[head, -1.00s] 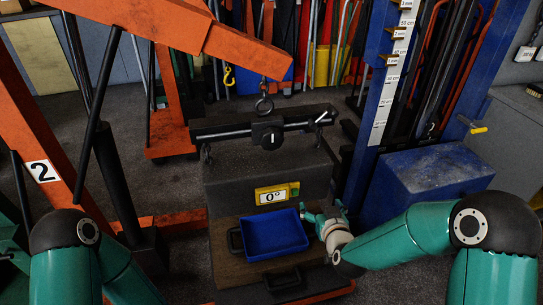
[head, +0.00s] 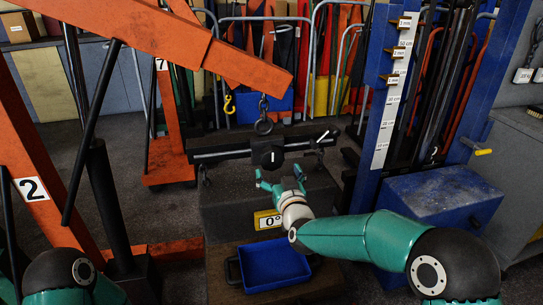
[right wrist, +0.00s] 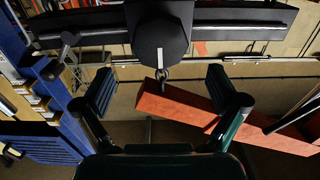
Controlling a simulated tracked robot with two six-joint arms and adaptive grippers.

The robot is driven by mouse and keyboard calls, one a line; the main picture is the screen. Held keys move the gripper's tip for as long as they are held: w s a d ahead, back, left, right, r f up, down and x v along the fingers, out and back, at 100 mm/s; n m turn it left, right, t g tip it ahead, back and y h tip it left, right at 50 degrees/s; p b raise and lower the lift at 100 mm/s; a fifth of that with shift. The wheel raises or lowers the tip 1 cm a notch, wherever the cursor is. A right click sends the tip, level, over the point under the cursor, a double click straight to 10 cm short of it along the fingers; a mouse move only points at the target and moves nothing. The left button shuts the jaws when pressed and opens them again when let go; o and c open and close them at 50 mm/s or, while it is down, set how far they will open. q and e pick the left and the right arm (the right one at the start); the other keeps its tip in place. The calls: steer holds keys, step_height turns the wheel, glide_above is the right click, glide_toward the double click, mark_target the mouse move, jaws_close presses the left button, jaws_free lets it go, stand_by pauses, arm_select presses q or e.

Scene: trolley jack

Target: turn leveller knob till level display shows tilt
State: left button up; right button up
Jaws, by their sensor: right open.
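The leveller is a black bar hung from the crane hook. Its dark leveller knob (head: 268,155), with a white mark, sits at mid-bar. It also shows in the right wrist view (right wrist: 160,42), its white mark vertical. The yellow-framed level display (head: 267,220) on the grey block (head: 225,215) reads 0°, its right part hidden by my right gripper. My right gripper (head: 280,178) is open and empty, its fingers pointing up just below the knob. In the right wrist view my fingers (right wrist: 161,92) are spread apart, with the knob beyond them, apparently untouched. My left gripper is out of view.
A blue tray (head: 272,266) lies in front of the grey block. The orange crane boom (head: 170,35) reaches overhead from the left to the hook (head: 264,122). A blue mast (head: 388,110) with a blue box (head: 440,195) stands at right. A small crank (head: 327,138) shows at the bar's right end.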

mark_target(273, 160)
steer(key=p+x, duration=0.1)
steer(key=x, duration=0.6)
steer(key=shift+w+a, duration=0.1)
steer(key=shift+w, duration=0.25)
